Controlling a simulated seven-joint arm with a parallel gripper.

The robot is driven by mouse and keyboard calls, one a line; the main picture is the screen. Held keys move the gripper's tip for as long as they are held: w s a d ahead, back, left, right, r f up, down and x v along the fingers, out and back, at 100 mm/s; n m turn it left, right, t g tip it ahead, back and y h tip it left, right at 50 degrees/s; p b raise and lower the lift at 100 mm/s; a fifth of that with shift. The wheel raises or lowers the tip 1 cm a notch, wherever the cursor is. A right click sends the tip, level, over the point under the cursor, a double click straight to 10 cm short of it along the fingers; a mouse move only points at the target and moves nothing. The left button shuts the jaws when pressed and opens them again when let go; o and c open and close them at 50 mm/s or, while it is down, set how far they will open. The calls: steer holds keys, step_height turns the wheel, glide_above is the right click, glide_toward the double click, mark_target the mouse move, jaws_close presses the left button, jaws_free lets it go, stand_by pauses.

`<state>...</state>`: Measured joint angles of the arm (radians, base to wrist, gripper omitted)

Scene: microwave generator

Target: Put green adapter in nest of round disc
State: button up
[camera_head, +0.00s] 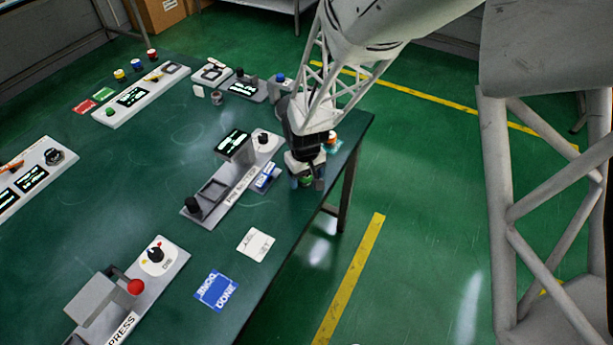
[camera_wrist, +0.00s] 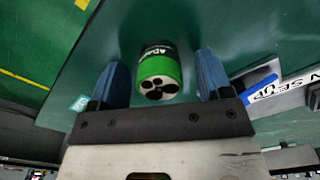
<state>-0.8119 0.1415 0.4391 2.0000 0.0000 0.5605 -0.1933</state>
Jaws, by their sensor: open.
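The green adapter (camera_head: 306,181) is a short cylinder near the right edge of the green table, largely hidden by my gripper in the head view. In the wrist view the green adapter (camera_wrist: 159,70) has a black band and a pale end face with several dark holes. My gripper (camera_head: 307,182) is open over it. The blue fingers of my gripper (camera_wrist: 160,72) stand on either side of the adapter, with a visible gap on each side. I cannot tell for sure which part is the round disc; a white round plate with a black knob (camera_head: 155,256) sits on the press panel.
A panel with a screen (camera_head: 233,143) and a recessed tray stands just left of my gripper. An orange-topped piece (camera_head: 332,139) stands just behind my gripper. The table's middle is clear.

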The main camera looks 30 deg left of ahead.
steer(key=shift+c, duration=0.3)
steer(key=c, duration=1.1)
steer(key=shift+r, duration=0.15)
steer(key=shift+r, duration=1.4)
steer(key=shift+s+d+r, duration=0.15)
steer(key=shift+s+r, duration=0.05)
steer(key=shift+r, duration=0.1)
steer(key=s+d, duration=0.3)
steer(key=s+d+r, duration=0.1)
steer(key=s+d, duration=0.7)
steer(key=shift+r, duration=0.15)
